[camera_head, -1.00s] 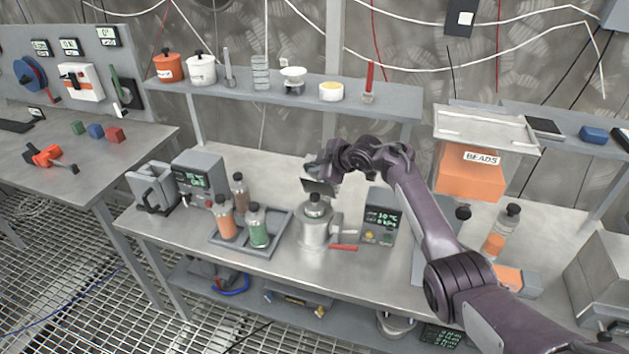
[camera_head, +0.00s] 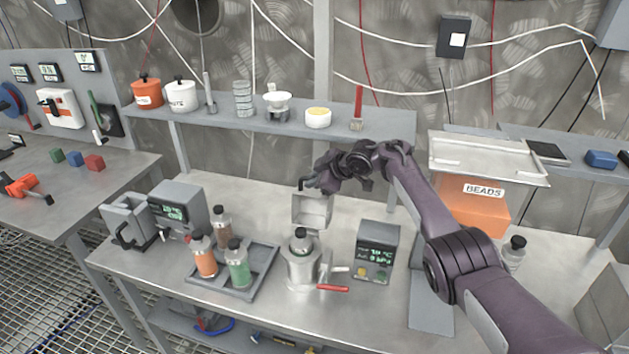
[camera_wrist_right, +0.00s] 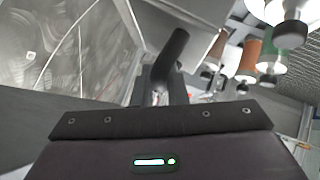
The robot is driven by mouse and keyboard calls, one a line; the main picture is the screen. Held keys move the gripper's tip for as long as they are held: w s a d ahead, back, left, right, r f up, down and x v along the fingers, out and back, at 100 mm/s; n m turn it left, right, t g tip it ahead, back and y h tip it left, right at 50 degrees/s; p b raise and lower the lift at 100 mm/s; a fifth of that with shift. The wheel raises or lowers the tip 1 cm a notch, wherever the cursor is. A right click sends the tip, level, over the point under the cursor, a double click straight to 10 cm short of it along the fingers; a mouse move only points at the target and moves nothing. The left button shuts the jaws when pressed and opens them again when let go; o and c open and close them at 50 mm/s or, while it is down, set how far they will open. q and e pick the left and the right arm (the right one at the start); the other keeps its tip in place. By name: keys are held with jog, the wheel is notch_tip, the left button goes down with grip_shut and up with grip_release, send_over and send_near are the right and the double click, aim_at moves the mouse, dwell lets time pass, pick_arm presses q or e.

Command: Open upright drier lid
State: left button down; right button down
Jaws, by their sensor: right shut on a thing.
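The upright drier (camera_head: 297,272) is a round steel pot on the bench, with a red-tipped lever at its lower right. A bottle with a dark cap (camera_head: 301,237) stands in its open top. The grey, square-looking lid (camera_head: 312,210) is raised behind the pot, its pale face towards the head camera. My right gripper (camera_head: 317,184) is at the lid's top edge, shut on its dark handle. The handle (camera_wrist_right: 172,58) also shows in the right wrist view as a dark bar; the fingertips there are partly hidden. My left gripper is out of view.
A tray (camera_head: 262,278) with several capped bottles lies left of the drier. A display box (camera_head: 376,252) stands close on its right. A shelf (camera_head: 225,118) with jars runs behind. An orange BEADS box (camera_head: 468,212) is at the right, behind my arm.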

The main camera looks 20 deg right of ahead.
jog(key=shift+w+a+f, duration=0.1)
jog(key=shift+a, duration=0.05)
dwell(0.3)
jog(key=c, duration=1.5)
grip_release()
jog(key=shift+o, duration=0.2)
jog(key=shift+a, duration=0.1)
jog(key=shift+f, duration=0.1)
